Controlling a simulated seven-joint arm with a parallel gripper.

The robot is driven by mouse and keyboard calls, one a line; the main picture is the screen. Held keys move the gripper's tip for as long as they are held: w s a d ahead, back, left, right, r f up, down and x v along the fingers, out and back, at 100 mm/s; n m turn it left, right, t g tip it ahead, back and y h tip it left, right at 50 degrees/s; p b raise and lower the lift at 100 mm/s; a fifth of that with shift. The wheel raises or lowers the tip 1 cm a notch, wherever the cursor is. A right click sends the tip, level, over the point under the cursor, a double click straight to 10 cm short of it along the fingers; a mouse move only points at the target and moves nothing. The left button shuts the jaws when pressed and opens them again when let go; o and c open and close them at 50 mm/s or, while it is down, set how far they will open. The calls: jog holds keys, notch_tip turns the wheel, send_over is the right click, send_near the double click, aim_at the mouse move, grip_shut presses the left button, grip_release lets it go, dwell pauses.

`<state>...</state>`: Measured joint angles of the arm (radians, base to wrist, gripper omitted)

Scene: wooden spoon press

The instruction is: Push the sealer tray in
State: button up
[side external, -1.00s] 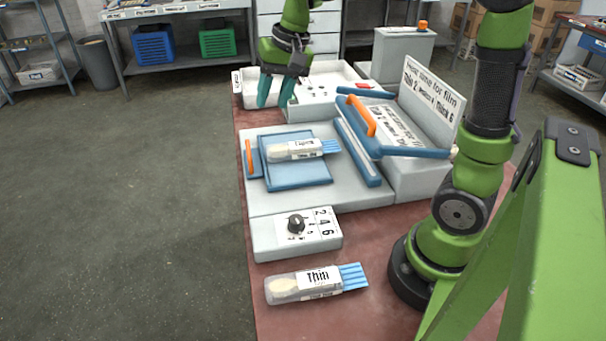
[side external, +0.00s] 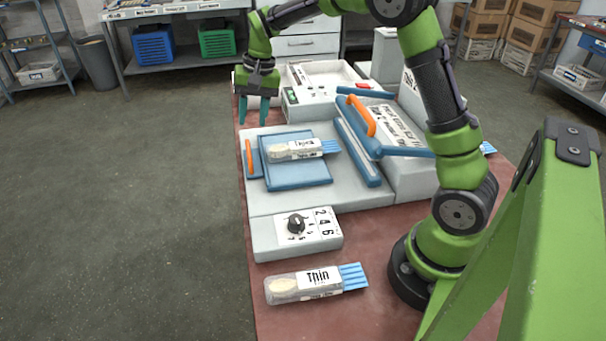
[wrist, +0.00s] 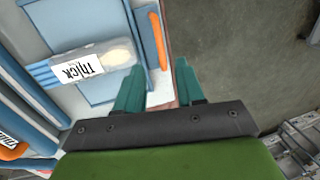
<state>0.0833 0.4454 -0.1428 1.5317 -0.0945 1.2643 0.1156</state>
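The sealer tray (side external: 284,181) is a blue-rimmed plate on the pale press base, with an orange handle (side external: 250,159) at its left end. A clear packet labelled "Thick" (side external: 295,149), with a spoon inside and blue strips at one end, lies on the tray. The blue press lid (side external: 395,136) with an orange bar stands tilted up at the right. My gripper (side external: 256,122) is open and empty, pointing down above the table's left edge, behind the tray handle. In the wrist view its teal fingers (wrist: 160,88) are apart, close to the orange handle (wrist: 157,42) but not around it.
A packet labelled "Thin" (side external: 317,283) lies on the red table near the front. Left of the table is open floor.

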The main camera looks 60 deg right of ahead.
aim_at(249, 148)
jog(key=f, duration=0.5)
jog(key=w+a+f, duration=0.1)
jog(key=f, duration=0.1)
jog(key=shift+f, duration=0.25)
jog(key=shift+c, duration=0.5)
grip_shut()
